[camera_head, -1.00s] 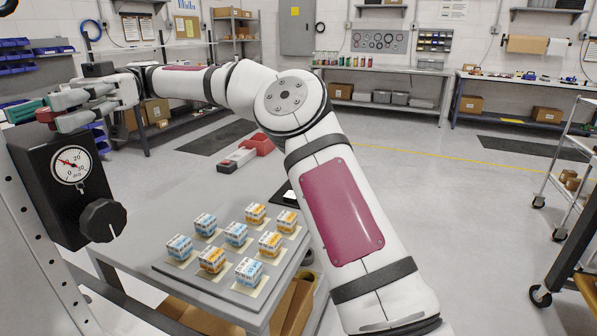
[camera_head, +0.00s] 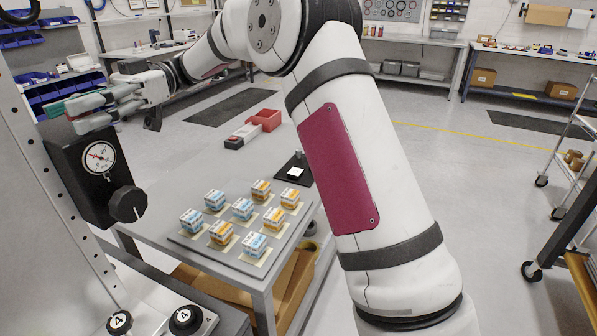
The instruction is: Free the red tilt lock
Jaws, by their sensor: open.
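The black fixture box (camera_head: 70,172) is on the metal frame at left, with a round white tilt dial (camera_head: 99,157) and a black knob (camera_head: 128,204) on its front. My gripper (camera_head: 72,116) is just above the top of the box, its fingers pointing left. The jaws are open, one finger above and in front of the other. I cannot make out the red tilt lock now; the fingers cover the top of the box where it would show. Whether the fingers touch anything is not clear.
Two black knobs marked 4 (camera_head: 120,321) are at the bottom left. A grey table (camera_head: 175,170) carries a tray (camera_head: 222,262) with several small blue or orange boxes (camera_head: 242,209). Open floor is at right, with a cart at the edge.

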